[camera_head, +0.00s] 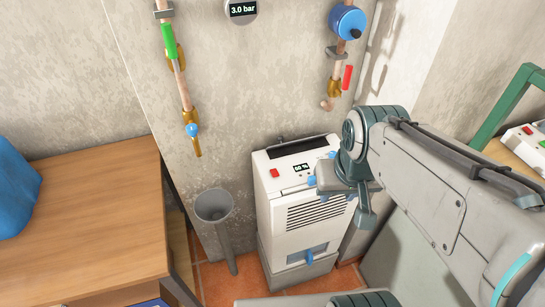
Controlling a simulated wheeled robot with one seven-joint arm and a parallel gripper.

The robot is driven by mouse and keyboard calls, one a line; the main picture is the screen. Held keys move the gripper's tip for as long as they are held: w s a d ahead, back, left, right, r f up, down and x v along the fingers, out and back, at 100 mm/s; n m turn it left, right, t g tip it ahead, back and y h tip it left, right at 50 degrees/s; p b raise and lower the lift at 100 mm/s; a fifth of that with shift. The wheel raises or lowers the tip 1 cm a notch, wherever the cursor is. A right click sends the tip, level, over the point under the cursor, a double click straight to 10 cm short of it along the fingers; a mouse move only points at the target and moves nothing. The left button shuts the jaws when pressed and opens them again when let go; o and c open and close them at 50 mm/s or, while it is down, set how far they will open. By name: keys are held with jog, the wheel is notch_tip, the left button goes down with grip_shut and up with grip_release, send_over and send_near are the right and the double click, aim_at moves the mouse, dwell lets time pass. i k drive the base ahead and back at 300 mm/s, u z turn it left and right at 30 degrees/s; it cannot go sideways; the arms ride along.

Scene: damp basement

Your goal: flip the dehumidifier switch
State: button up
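The dehumidifier (297,208) is a white box with a grey base, standing on the floor against the wall. Its sloped top panel carries a small display (301,168) that seems to read 56 %. A red switch (274,173) sits left of the display; its on or off position is too small to tell. My gripper (326,187) is over the right part of the dehumidifier, to the right of the switch and apart from it in the picture. Small blue parts show at its end. The finger gap is not clear, and my arm hides the unit's right side.
A funnel-topped grey drain pipe (214,206) stands left of the dehumidifier. A wooden table (85,225) fills the left. Pipes with a green lever (169,41) and a red lever (348,77) run down the wall. A green-framed bench (500,108) is at the right.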

aim_at(274, 172)
jog(key=k, duration=0.6)
jog(key=u, duration=1.05)
jog(key=i, duration=0.85)
jog(key=z, duration=1.7)
